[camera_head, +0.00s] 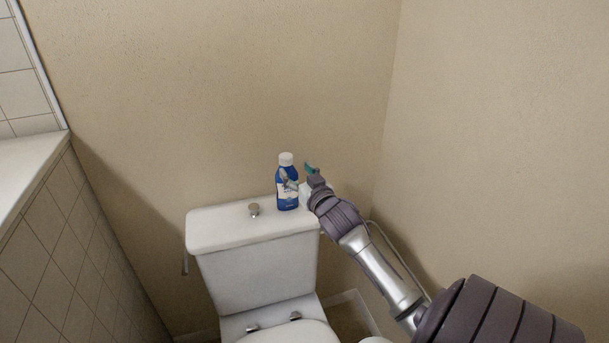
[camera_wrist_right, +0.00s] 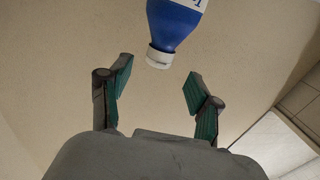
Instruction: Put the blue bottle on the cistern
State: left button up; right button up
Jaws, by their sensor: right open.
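The blue bottle (camera_head: 287,190) with a white cap and a white label stands upright on the lid of the white cistern (camera_head: 222,230), near its right end. My right gripper (camera_head: 300,178) is open at the right of the bottle, one finger appearing in front of it. In the right wrist view the bottle (camera_wrist_right: 176,22) appears cap down, ahead of the open fingers of my right gripper (camera_wrist_right: 159,78). The cap lies just beyond the fingertips, with no visible grip on it. The bottle's base is outside that view. My left gripper is not in view.
The beige wall (camera_head: 230,90) is close behind the cistern, another wall (camera_head: 500,130) is at the right. A tiled ledge (camera_head: 28,165) runs along the left. The lid's left part is clear.

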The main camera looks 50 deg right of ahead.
jog(key=v, duration=0.4)
jog(key=shift+s+a, duration=0.15)
jog(key=shift+s, duration=0.2)
dwell(0.3)
